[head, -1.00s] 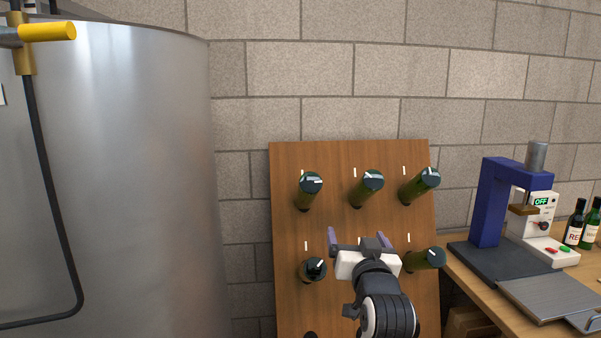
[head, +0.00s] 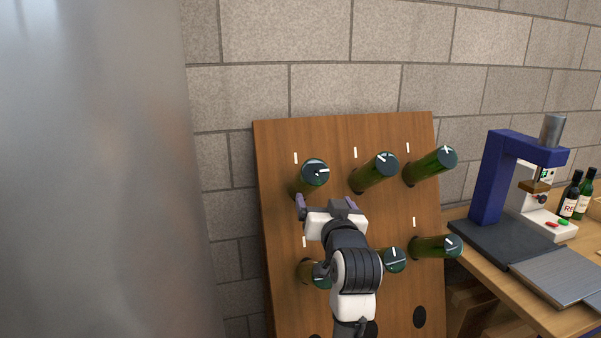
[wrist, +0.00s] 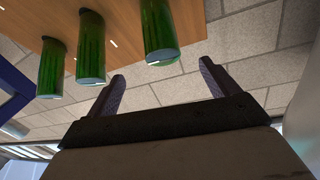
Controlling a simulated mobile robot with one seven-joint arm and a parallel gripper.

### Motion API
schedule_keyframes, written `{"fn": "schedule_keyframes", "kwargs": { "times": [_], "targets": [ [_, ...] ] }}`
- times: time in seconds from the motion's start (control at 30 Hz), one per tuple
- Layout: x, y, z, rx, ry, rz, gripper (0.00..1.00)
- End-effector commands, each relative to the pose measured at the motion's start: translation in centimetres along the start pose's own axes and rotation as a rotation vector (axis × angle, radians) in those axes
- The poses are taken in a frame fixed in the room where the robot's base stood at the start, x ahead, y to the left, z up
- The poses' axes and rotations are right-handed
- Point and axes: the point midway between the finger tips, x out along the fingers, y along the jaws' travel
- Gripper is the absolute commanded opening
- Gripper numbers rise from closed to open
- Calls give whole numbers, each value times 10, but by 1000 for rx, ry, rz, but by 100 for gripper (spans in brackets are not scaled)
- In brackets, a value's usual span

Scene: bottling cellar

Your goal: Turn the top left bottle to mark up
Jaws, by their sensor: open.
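My gripper (head: 325,203) is open and empty, just below and in front of this bottle. In the wrist view, the bottle (wrist: 158,28) appears ahead of the gap between the open fingers (wrist: 162,74), without visible contact.
Other bottles stick out close by: top middle (head: 372,174), top right (head: 428,167) and several in the lower row, partly behind my arm. A steel tank (head: 90,170) stands left. A blue press (head: 492,180) stands on the bench at right.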

Motion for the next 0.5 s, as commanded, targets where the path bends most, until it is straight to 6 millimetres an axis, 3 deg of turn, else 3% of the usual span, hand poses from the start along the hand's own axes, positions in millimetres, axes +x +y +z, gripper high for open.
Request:
{"fn": "schedule_keyframes", "kwargs": {
  "times": [0.23,0.5],
  "targets": [
    [17,0,-2,1,-1,0,87],
    [74,-1,-4,1,-3,-1,87]
  ]
}}
